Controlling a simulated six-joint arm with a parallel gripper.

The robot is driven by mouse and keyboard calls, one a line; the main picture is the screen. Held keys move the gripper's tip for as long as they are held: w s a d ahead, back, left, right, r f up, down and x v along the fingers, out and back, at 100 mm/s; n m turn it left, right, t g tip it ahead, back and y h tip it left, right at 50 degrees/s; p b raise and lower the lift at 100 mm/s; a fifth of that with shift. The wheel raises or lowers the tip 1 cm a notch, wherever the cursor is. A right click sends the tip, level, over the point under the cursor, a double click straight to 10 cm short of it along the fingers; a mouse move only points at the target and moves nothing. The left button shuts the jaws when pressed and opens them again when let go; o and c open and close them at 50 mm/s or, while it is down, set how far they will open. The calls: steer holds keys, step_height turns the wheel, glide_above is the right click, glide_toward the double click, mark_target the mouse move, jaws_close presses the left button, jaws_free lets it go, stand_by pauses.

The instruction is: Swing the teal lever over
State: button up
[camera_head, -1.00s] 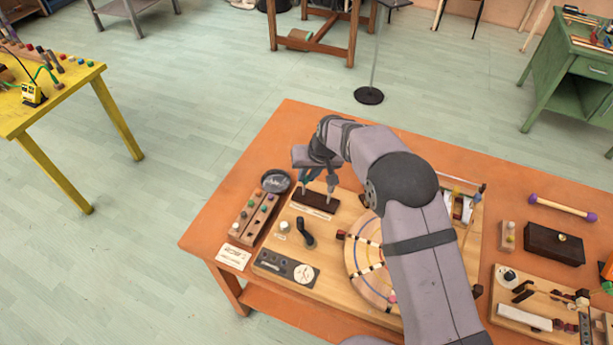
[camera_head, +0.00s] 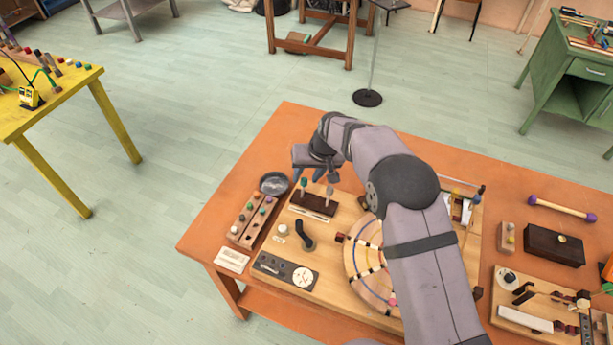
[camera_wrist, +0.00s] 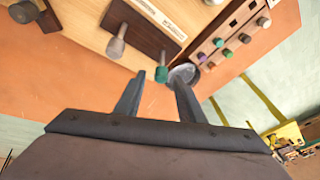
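The teal lever (camera_head: 304,184) stands on a small dark brown base (camera_head: 317,204) at the back left of the wooden board. A grey-knobbed lever (camera_head: 329,192) stands to its right on the same base. My gripper (camera_head: 309,177) hangs just behind and above the levers, with its fingers apart. In the wrist view the teal knob (camera_wrist: 161,73) shows between and just beyond the fingertips of my open gripper (camera_wrist: 158,76). I see no finger clearly touching it. The grey knob (camera_wrist: 116,46) lies to the left there.
A round grey dish (camera_head: 274,184) and a wooden block with coloured pegs (camera_head: 240,226) are left of the base. A black handle (camera_head: 305,236) and a white knob (camera_head: 282,231) stand in front. A striped round disc (camera_head: 368,262) lies to the right.

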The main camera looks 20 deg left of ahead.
steer(key=b+v, duration=0.2)
steer(key=v, duration=0.4)
steer(key=shift+d+r, duration=0.2)
steer(key=shift+r, duration=0.15)
steer(key=s+d+r+m+h, duration=0.1)
steer(key=s+d+m, duration=0.15)
steer(key=d, duration=0.95)
steer(key=s+d+r+m+h, duration=0.1)
steer(key=s+d, duration=0.3)
steer(key=d, duration=0.7)
steer(key=s+d+f+m+g+h, duration=0.1)
steer(key=s+d+f+m, duration=0.1)
steer(key=s+d, duration=1.2)
steer(key=s+f, duration=0.1)
steer(key=s, duration=0.3)
steer(key=shift+d+f+g+h, duration=0.15)
steer(key=shift+d+g+h, duration=0.1)
steer(key=shift+g+h, duration=0.05)
steer(key=shift+s+m, duration=0.1)
steer(key=shift+m, duration=0.15)
